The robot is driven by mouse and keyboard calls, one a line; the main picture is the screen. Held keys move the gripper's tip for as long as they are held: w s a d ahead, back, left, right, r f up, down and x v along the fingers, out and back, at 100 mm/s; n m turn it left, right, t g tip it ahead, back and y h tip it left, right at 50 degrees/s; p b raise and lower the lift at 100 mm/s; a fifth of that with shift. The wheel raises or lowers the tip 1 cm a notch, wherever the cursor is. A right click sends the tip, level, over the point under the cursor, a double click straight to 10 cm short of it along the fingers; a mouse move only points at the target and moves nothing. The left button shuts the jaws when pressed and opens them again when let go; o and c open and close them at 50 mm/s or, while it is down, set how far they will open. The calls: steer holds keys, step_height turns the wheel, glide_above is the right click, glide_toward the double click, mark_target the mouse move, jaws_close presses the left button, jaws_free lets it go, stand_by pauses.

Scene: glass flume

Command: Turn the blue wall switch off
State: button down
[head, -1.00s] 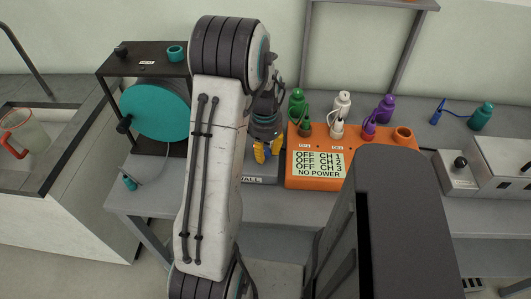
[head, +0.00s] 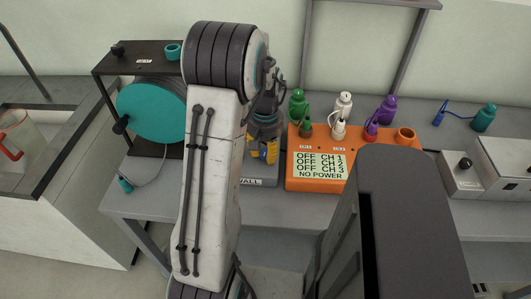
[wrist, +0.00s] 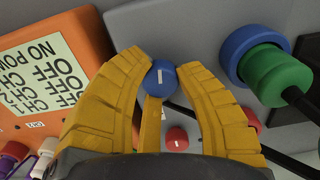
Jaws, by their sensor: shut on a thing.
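The blue wall switch (wrist: 161,79) is a small round blue knob with a short white line on its face. It sits on a grey box (wrist: 190,25), whose front edge reads "WALL" in the head view (head: 262,180). My gripper (wrist: 163,66) has its yellow fingers on either side of the knob, shut on it. The white line runs roughly up and down in the wrist view. In the head view my gripper (head: 263,152) is over the grey box, and my arm and fingers hide most of the knob.
An orange power box (head: 318,180) stands right beside the grey box; its screen reads OFF for CH 1 to 3 and NO POWER. A red knob (wrist: 177,138) and a blue-and-green plug (wrist: 270,65) with a black cable are near my fingers. A teal reel (head: 150,112) stands left.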

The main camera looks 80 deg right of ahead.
mark_target(266, 153)
steer(key=shift+a+f+n, duration=0.2)
steer(key=shift+a+n, duration=0.1)
steer(key=shift+n, duration=0.8)
steer(key=c, duration=0.9)
jaws_free()
steer(key=shift+r, duration=0.15)
steer(key=shift+d, duration=0.1)
step_height(266, 153, up, 12)
stand_by(0.3)
